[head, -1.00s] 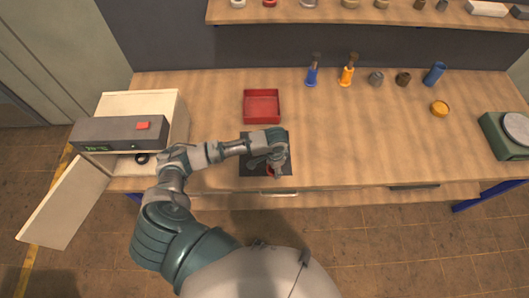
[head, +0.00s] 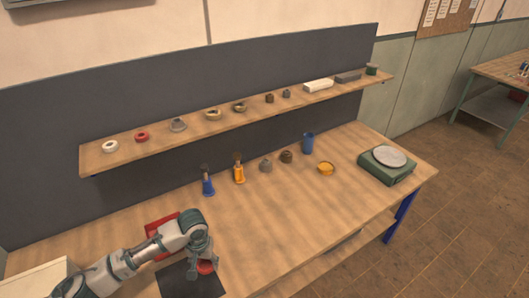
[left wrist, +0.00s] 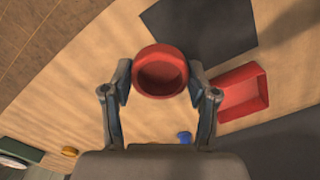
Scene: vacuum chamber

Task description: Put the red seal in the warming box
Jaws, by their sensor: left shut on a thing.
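The red seal (left wrist: 160,54), a thick round ring, is held between the two fingertips of my left gripper (left wrist: 160,85) in the left wrist view. In the head view the left gripper (head: 201,270) is above the dark mat, with the red seal (head: 206,267) showing at its fingers. The pale top of the warming box (head: 35,281) shows only as a corner at the lower left of the head view. Its opening and door are outside the frame. My right gripper is not in view.
The dark mat (head: 180,283) lies below the gripper, with a red tray (head: 157,228) behind it, partly hidden by my arm. Blue (head: 208,187) and orange (head: 239,174) bottles stand farther back. A shelf (head: 100,160) with rings runs above. A green scale (head: 370,168) stands right.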

